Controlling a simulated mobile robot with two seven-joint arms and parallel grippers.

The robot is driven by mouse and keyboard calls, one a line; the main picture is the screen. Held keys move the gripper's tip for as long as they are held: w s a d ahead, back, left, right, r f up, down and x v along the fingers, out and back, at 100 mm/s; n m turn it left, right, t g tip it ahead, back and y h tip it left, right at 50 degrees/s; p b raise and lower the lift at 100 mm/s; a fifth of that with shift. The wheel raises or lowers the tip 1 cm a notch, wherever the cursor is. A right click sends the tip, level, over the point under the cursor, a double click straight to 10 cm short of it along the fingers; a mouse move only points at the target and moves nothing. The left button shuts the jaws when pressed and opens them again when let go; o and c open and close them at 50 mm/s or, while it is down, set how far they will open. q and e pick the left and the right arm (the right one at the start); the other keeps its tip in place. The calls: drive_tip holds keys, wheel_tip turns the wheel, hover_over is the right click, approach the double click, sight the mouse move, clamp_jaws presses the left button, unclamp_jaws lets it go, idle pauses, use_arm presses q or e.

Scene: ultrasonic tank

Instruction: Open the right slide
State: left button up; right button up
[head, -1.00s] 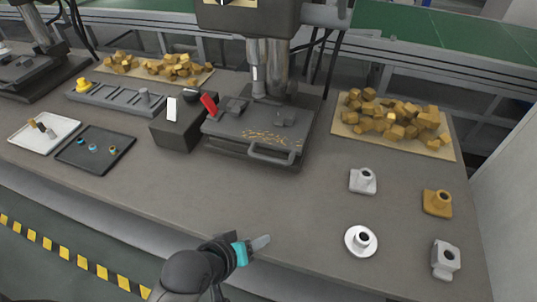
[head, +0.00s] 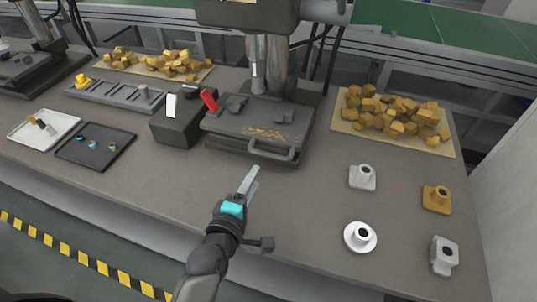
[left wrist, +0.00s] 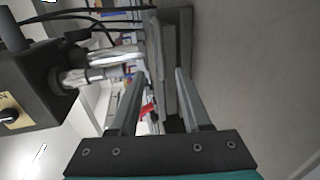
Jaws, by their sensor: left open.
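The right slide (head: 245,140) is a dark flat plate with a grey bar handle (head: 288,155) at its front edge. It sits on the base under the middle press, with yellowish chips on top. In the left wrist view the slide and base (left wrist: 170,50) appear sideways ahead of the fingers; I cannot make out the handle there. My left gripper (head: 252,178) is open and empty, in front of the slide and to the left of the handle, apart from it. It also shows in the left wrist view (left wrist: 158,78). My right gripper is not in view.
A black tray (head: 97,160) and a white tray (head: 30,137) lie further left. White and gold flanged parts (head: 361,238) stand at the right.

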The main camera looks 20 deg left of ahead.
sight(268, 153)
use_arm(q)
drive_tip(key=b+x, duration=0.2)
drive_tip(key=x, duration=0.9)
drive_tip(key=shift+w, duration=0.3)
clamp_jaws()
drive_tip(key=shift+f, duration=0.1)
idle(0.9)
